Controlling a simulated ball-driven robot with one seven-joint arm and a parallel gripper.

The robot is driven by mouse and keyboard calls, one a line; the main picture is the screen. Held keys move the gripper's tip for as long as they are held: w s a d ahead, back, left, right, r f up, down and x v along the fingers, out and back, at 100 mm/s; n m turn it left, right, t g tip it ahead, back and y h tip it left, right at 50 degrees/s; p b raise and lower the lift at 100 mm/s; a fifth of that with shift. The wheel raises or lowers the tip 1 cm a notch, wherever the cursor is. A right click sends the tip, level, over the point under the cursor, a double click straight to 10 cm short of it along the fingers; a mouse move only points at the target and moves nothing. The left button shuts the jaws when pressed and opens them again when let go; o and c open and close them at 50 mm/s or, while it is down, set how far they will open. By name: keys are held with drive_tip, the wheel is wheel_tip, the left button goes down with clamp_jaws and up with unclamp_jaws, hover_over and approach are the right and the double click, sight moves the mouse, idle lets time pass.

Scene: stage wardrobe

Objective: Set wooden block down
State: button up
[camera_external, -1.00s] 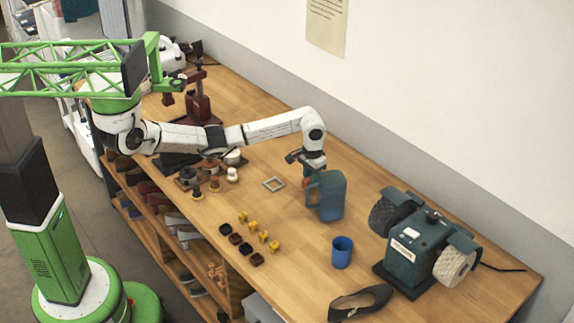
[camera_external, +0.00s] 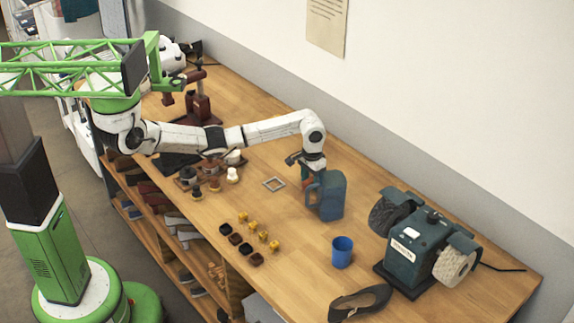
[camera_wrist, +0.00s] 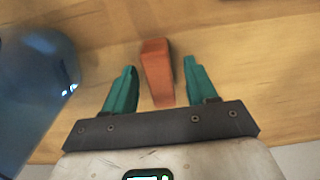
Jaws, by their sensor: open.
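The wooden block (camera_wrist: 156,72), an orange-brown piece, stands out between the teal fingers of my gripper (camera_wrist: 160,66) in the wrist view. Gaps of bare tabletop show on both sides of it, so the open fingers are apart from it. Its lower end is close to the gripper's dark crossbar. In the external view my gripper (camera_external: 307,178) is low over the workbench, just left of the blue jug, and the block is mostly hidden there. I cannot tell how it rests.
The blue jug (camera_external: 332,197) stands right beside my gripper; it also fills the left of the wrist view (camera_wrist: 32,85).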

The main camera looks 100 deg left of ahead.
sight(312, 180)
wheel_tip(312, 180, up, 12)
drive_tip(key=shift+r, duration=0.15)
idle(0.3)
idle(0.4)
